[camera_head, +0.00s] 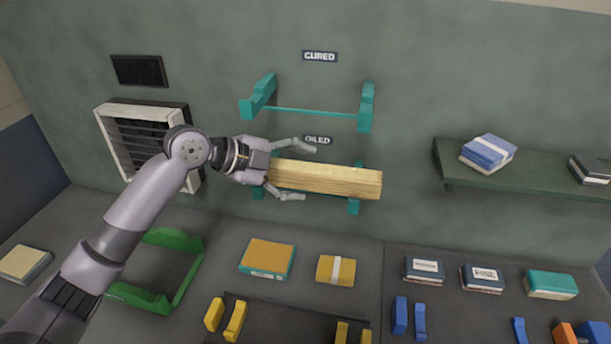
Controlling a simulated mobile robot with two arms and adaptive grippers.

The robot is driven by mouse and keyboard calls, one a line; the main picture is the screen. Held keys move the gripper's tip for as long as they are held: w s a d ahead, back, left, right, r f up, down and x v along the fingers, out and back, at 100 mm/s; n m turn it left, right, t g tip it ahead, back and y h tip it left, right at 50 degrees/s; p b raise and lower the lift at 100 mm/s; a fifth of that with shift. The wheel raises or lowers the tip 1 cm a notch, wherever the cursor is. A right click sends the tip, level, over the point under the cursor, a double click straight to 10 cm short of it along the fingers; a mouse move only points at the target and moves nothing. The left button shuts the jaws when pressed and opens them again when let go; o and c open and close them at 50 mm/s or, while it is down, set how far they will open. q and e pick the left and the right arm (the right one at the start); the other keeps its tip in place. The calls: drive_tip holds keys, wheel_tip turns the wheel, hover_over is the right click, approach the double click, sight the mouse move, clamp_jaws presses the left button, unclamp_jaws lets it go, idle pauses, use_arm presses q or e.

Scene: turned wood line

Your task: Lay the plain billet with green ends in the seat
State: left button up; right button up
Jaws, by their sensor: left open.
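A plain wooden billet (335,180) lies level across the lower teal rack (354,206) on the wall, under the label "OILED" (317,140). No green shows on its visible right end; its left end is hidden by my left gripper. My left gripper (304,172) is open, with one finger above and one below the left part of the billet. Whether the fingers touch it I cannot tell. A green cradle (186,278) stands empty on the bench at the lower left; I cannot tell if it is the seat. My right gripper is not in view.
An empty teal rack (315,112) hangs above, under "CURED". Boxes (267,258) and (337,270) lie on the bench, with yellow holders (235,321) and blue holders (400,315) in front. A shelf (520,178) with books is at right, a vent (125,125) behind my left arm.

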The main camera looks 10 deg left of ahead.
use_arm(q)
drive_tip(key=b+v, duration=0.2)
drive_tip(key=v, duration=0.8)
drive_tip(key=shift+b, duration=0.3)
